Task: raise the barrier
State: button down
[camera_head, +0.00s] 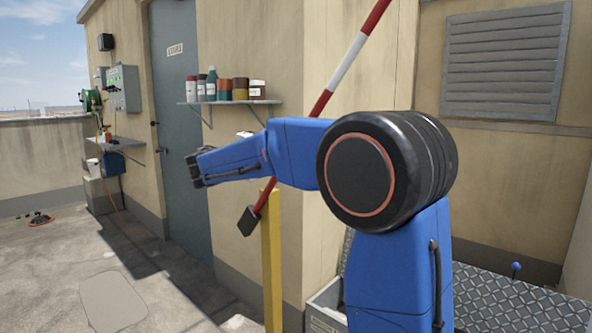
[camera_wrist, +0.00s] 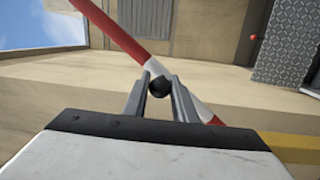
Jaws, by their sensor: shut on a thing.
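The barrier (camera_head: 347,63) is a red and white striped pole with a dark counterweight (camera_head: 248,221) at its low end. It stands steeply tilted, its high end up to the right in the head view, by a yellow post (camera_head: 272,265). My arm hides part of the pole. In the wrist view the pole (camera_wrist: 110,32) runs diagonally behind the fingers. My gripper (camera_wrist: 158,82) is shut on a round black knob (camera_wrist: 159,87) in front of the pole's white band.
A shelf (camera_head: 228,102) with several jars is on the wall behind my arm. A grey door (camera_head: 180,120) is to the left. A grey crate (camera_head: 325,303) stands low beside the post. Tread plate (camera_head: 510,300) lies at the right. The floor at left is mostly open.

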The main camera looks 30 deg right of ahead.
jog(key=w+a+r+n, duration=0.2)
jog(key=w+n, duration=0.1)
jog(key=w, duration=0.2)
jog(key=w+a+r+n+t, duration=0.1)
jog(key=w+a+r+n, duration=0.1)
jog(key=w, duration=0.4)
jog(key=w+a+r+n, duration=0.2)
jog(key=w+n, duration=0.1)
jog(key=w, duration=0.3)
jog(key=shift+a+n+t, duration=0.15)
jog(key=shift+n+t, duration=0.15)
jog(key=shift+t, duration=0.1)
jog(key=shift+w, duration=0.15)
jog(key=c, duration=1.5)
grip_release()
jog(key=shift+w+a, duration=0.1)
jog(key=shift+w, duration=0.05)
jog(key=shift+o, duration=0.2)
jog(key=v, duration=1.7)
jog(key=shift+a, duration=0.2)
jog(key=shift+r, duration=0.1)
